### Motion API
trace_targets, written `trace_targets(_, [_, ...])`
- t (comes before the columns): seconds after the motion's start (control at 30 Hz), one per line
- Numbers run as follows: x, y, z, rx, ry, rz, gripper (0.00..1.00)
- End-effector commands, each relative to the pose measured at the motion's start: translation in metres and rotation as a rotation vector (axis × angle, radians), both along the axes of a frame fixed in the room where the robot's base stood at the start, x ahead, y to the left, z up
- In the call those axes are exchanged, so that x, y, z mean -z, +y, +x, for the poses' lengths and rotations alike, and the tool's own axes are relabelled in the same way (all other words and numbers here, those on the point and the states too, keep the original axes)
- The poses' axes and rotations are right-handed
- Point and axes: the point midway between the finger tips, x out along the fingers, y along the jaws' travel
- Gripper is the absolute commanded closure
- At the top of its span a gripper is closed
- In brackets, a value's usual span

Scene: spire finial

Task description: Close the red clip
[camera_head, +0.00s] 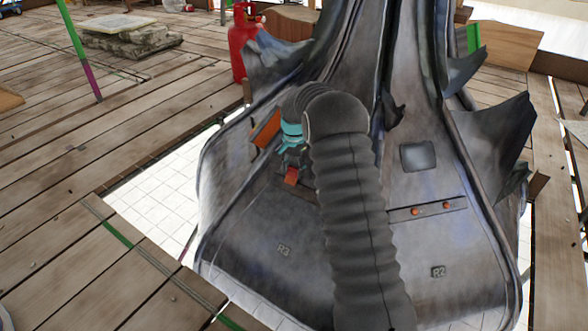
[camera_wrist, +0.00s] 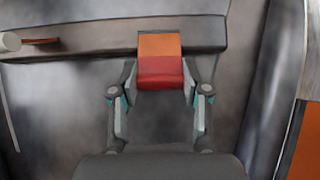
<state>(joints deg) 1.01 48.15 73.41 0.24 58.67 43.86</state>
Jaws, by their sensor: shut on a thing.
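The red clip (camera_wrist: 160,60) is at the upper middle of the wrist view, orange on its upper part and red on its lower part. It sits at the lower edge of a grey metal strip (camera_wrist: 80,43) on the spire's surface. My gripper (camera_wrist: 160,80) has one finger on each side of the clip's lower part and is shut on it. In the head view the red clip (camera_head: 291,176) shows just below my gripper (camera_head: 291,160). My arm hides part of the spire there, and the clip's underside is hidden.
The grey metal spire (camera_head: 245,225) flares out at its base, with jagged fins at the right. An orange panel (camera_head: 267,129) stands left of my gripper. A red extinguisher (camera_head: 238,50) is behind. Wooden planks (camera_head: 60,150) surround an opening showing white tiles (camera_head: 165,195).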

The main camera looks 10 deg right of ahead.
Motion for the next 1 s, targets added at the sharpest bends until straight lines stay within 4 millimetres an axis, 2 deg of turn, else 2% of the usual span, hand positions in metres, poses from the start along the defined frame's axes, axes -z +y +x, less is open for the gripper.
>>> trace_targets(0.33, [0.0019, -0.0046, 0.0042, 0.002, 0.086, 0.083, 0.88])
trace_targets(0.7, [0.0043, -0.0043, 0.0046, -0.001, 0.093, 0.095, 0.88])
trace_targets(0.73, [0.0043, -0.0043, 0.0046, -0.001, 0.093, 0.095, 0.49])
trace_targets(0.8, [0.0043, -0.0043, 0.0046, -0.001, 0.094, 0.094, 0.31])
trace_targets(0.83, [0.0043, -0.0043, 0.0046, -0.001, 0.094, 0.094, 0.28])
trace_targets(1.0, [0.0042, -0.0044, 0.0046, 0.0, 0.094, 0.094, 0.28])
